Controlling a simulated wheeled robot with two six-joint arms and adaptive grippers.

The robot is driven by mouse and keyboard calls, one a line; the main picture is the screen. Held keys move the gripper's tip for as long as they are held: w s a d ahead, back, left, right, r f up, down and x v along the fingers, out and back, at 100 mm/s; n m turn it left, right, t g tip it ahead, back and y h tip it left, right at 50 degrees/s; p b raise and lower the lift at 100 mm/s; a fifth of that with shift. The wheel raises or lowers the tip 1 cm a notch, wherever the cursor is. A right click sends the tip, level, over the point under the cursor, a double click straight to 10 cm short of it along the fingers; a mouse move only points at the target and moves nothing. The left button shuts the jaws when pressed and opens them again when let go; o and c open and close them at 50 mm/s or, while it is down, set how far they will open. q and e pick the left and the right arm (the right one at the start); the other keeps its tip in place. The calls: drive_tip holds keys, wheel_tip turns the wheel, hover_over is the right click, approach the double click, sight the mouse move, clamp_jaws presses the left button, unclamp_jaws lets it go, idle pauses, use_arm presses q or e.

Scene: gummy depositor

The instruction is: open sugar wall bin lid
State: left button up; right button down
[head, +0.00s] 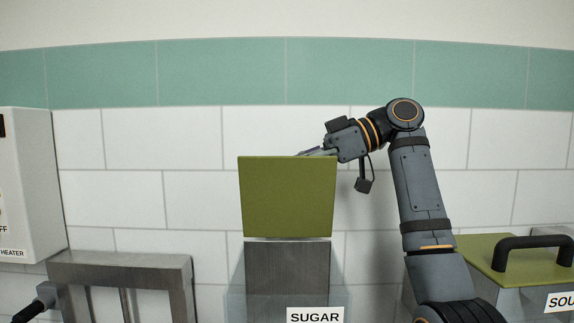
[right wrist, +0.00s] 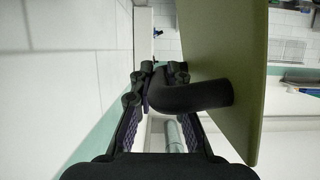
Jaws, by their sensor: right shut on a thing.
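The sugar bin (head: 236,302) stands at the bottom centre of the head view, with clear walls and a white SUGAR label (head: 315,317). Its green lid (head: 287,197) stands raised, about upright, above the bin, its flat face toward me. My right gripper (head: 312,153) reaches over to the lid's top edge from the right, its fingertips partly hidden behind the lid. In the right wrist view the gripper (right wrist: 157,78) is shut on the black curved lid handle (right wrist: 200,96), beside the green lid (right wrist: 235,50). My left gripper is not in view.
Another bin with a closed green lid (head: 478,258) and black handle (head: 530,243) stands at the right, its label cut off at SOU. A steel frame (head: 120,261) and white heater box (head: 28,185) stand at the left. A tiled wall (head: 190,140) is close behind.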

drive_tip(key=shift+w+f, duration=0.1)
drive_tip(key=shift+f, duration=0.25)
drive_tip(key=c, duration=1.6)
unclamp_jaws()
drive_tip(key=shift+c, duration=0.2)
drive_tip(key=shift+o, duration=0.2)
drive_tip(key=shift+w, duration=0.25)
drive_tip(key=shift+r, duration=0.1)
drive_tip(key=shift+s+r, duration=0.1)
drive_tip(key=shift+s, duration=0.1)
